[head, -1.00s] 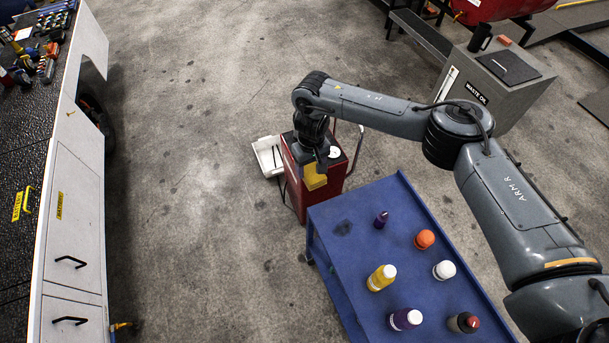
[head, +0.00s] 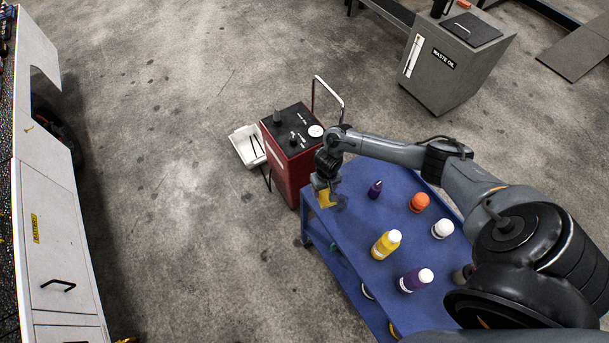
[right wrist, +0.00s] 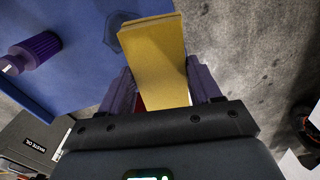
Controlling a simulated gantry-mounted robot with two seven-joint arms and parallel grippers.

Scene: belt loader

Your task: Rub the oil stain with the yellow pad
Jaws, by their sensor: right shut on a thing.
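The yellow pad (head: 325,198) is held in my right gripper (head: 326,184), over the far left corner of the blue cart top (head: 350,238). The oil stain (head: 341,204) is a dark patch on the cart top, just right of the pad and partly hidden by it. In the right wrist view, the pad (right wrist: 156,60) stands out between the purple fingers of my right gripper (right wrist: 161,90). The stain (right wrist: 113,41) shows left of the pad there. I cannot tell whether the pad touches the cart. My left gripper is not in view.
A small purple bottle (head: 375,190) stands close to the right of the stain. An orange-topped container (head: 419,202), a yellow bottle (head: 386,245) and a purple bottle (head: 414,281) stand farther along. A red machine (head: 290,160) stands just behind the cart.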

